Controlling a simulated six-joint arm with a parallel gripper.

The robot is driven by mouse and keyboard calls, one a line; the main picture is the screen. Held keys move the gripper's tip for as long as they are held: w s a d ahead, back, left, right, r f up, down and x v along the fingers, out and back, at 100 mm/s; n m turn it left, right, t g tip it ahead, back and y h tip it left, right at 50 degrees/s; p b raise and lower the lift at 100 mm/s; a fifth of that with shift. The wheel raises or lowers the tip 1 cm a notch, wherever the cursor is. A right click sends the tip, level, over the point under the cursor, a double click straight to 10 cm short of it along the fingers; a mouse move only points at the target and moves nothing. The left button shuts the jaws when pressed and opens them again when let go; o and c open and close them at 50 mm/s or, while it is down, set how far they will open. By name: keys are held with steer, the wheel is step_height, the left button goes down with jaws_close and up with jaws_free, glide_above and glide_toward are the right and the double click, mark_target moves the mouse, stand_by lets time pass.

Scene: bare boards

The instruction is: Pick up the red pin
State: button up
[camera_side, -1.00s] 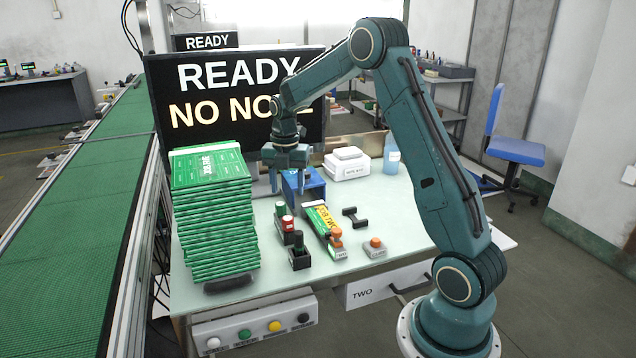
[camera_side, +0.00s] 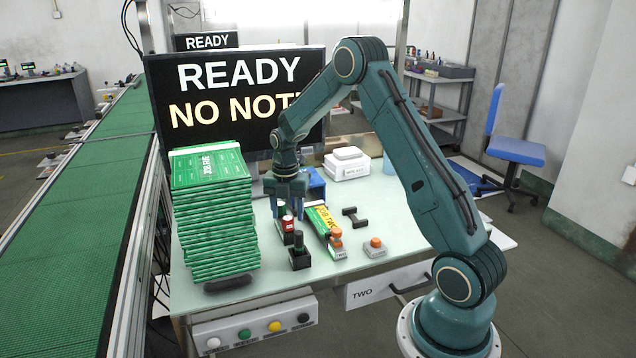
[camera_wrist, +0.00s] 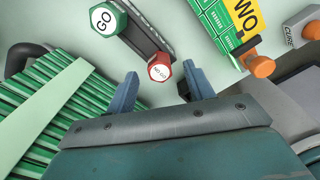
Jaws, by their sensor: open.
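The red pin (camera_wrist: 160,68) has a hexagonal head with a white NO GO label. In the side view the red pin (camera_side: 287,223) stands among the small gauges left of the table's middle. My gripper (camera_side: 287,207) is open just above it. In the wrist view my gripper's two fingers (camera_wrist: 160,79) are spread to either side of the red head, with nothing visibly held. The depth between fingertips and pin is hard to judge. A green pin (camera_wrist: 105,19) labelled GO is at the other end of the same dark holder (camera_wrist: 146,38).
A black stand with a dark pin (camera_side: 299,241) is in front. A blue bin (camera_side: 317,182) is behind.

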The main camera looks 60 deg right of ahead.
mark_target(288, 229)
steer(key=shift+f, duration=1.45)
steer(key=c, duration=1.1)
